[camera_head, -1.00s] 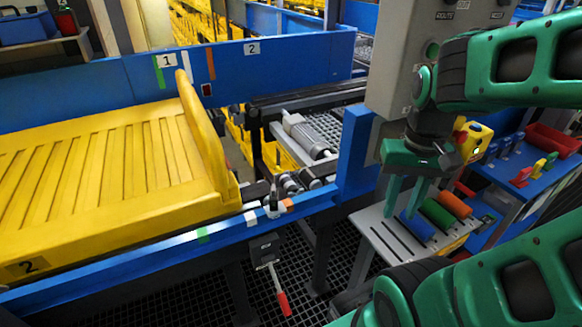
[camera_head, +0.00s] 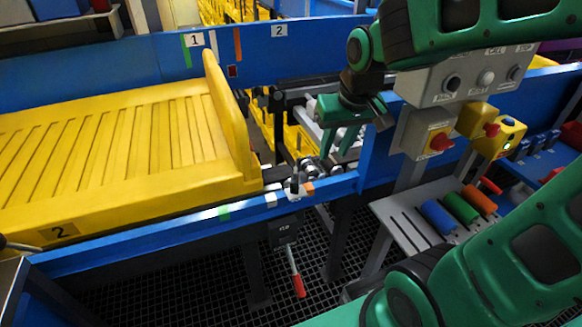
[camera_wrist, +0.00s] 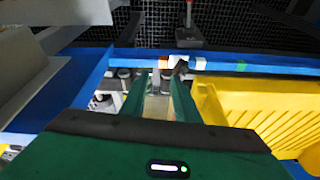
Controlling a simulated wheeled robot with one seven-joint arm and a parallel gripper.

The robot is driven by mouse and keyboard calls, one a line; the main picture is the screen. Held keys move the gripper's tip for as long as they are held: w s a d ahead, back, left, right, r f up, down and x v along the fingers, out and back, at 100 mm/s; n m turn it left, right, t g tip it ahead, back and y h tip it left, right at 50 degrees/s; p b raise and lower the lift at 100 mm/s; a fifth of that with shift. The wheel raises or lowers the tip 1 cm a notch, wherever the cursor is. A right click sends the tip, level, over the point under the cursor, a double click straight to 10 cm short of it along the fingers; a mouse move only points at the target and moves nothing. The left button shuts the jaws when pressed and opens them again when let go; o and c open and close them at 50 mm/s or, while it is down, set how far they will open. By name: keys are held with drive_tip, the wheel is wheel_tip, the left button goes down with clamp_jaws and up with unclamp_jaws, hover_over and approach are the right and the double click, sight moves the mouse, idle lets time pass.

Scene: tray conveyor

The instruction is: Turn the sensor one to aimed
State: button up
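A small dark upright device (camera_head: 294,184), which looks like the sensor, stands on the blue front rail between a white and an orange mark. It also shows in the wrist view (camera_wrist: 181,67), just past the fingertips. Which way it points is too small to tell. A plate marked 1 (camera_head: 197,40) is on the back rail, with a small dark red square (camera_head: 232,71) nearby. My gripper (camera_head: 338,150) is above the roller gap, right of and behind the device. Its fingers (camera_wrist: 157,85) are apart, with nothing seen between them.
A yellow tray (camera_head: 120,205) marked 2 lies on the conveyor at left. A red-handled lever (camera_head: 298,285) hangs below the front rail. A grey control box (camera_head: 465,85) and a rack with blue, green and orange cylinders (camera_head: 400,222) stand at right.

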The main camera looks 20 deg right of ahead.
sight(295, 170)
drive_tip(key=w+a+f+m+g, duration=0.1)
drive_tip(key=w+a+m+g, duration=0.25)
drive_tip(key=w+a, duration=0.45)
drive_tip(key=f, duration=0.3)
drive_tip(key=w+d+f, duration=0.1)
drive_tip(key=f, duration=0.3)
drive_tip(key=d+f, duration=0.1)
drive_tip(key=f, duration=0.2)
drive_tip(key=shift+w+d+f, duration=0.1)
drive_tip(key=shift+w+f, duration=0.15)
drive_tip(key=shift+f, duration=0.15)
drive_tip(key=shift+c, duration=0.3)
